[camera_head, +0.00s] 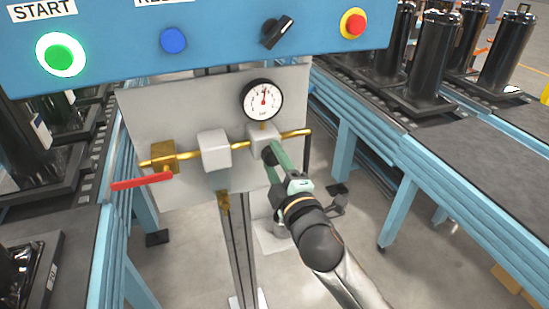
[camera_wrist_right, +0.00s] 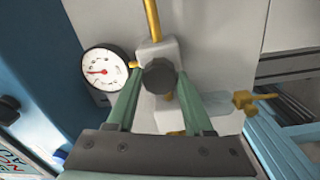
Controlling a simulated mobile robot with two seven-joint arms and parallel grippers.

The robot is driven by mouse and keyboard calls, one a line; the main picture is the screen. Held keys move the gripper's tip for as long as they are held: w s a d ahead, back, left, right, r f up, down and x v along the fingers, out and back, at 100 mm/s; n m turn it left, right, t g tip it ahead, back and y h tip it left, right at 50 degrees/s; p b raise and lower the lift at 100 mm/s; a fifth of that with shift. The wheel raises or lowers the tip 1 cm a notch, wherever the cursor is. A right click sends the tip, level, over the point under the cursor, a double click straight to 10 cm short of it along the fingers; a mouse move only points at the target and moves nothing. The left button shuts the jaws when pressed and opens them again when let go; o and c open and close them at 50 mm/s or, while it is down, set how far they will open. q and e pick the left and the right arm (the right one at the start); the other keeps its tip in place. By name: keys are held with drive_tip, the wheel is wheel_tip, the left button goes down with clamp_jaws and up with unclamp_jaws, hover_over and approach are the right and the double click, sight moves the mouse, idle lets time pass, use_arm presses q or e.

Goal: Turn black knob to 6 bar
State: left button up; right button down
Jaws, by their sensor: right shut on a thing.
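The black knob (camera_wrist_right: 159,76) is on the front of a light grey regulator block (camera_head: 262,136) on a brass pipe. My right gripper (camera_head: 276,160) is shut on the knob, with one green finger on each side of it in the wrist view. In the head view the fingers hide much of the knob. A round white pressure gauge (camera_head: 263,101) stands above the block and also shows in the wrist view (camera_wrist_right: 104,71). Its red needle points nearly straight up in the head view. The scale numbers are too small to read. My left gripper is not in view.
A red lever valve (camera_head: 142,181) and a grey block (camera_head: 214,150) sit on the same pipe, on a grey plate (camera_head: 160,108). Above is a blue panel with a green button (camera_head: 61,55), black selector (camera_head: 278,33) and red button (camera_head: 354,23). Conveyors flank both sides.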

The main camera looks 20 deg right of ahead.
drive_tip(key=m+p, duration=0.1)
drive_tip(key=m, duration=0.4)
drive_tip(key=shift+r, duration=0.1)
drive_tip(key=shift+m, duration=0.4)
drive_tip(key=shift+c, duration=1.5)
unclamp_jaws()
